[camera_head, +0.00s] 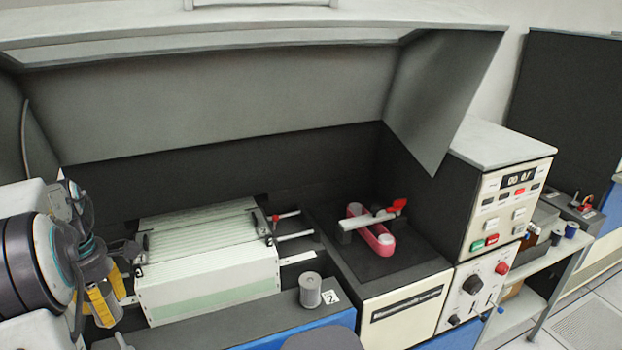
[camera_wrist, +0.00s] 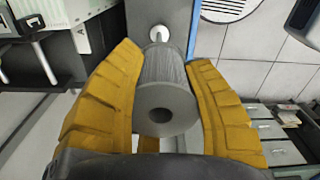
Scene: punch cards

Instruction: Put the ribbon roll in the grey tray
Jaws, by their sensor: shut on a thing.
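My gripper (camera_head: 106,302) is at the far left of the head view, in front of the left end of the pale card block. In the wrist view its two yellow fingers close on a grey ribbed roll (camera_wrist: 165,73) with a dark hole in its near end, which I take for the ribbon roll. A similar grey roll (camera_head: 310,290) stands upright on the dark front ledge beside a label marked 2, apart from my gripper. I cannot make out the grey tray for certain in either view.
The card block (camera_head: 208,278) fills the machine bed under a raised grey hood (camera_head: 250,105). Right of it is a dark recess with a pink-red part (camera_head: 370,232), then a control box (camera_head: 504,200). A shelf (camera_head: 515,305) with small containers stands further right.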

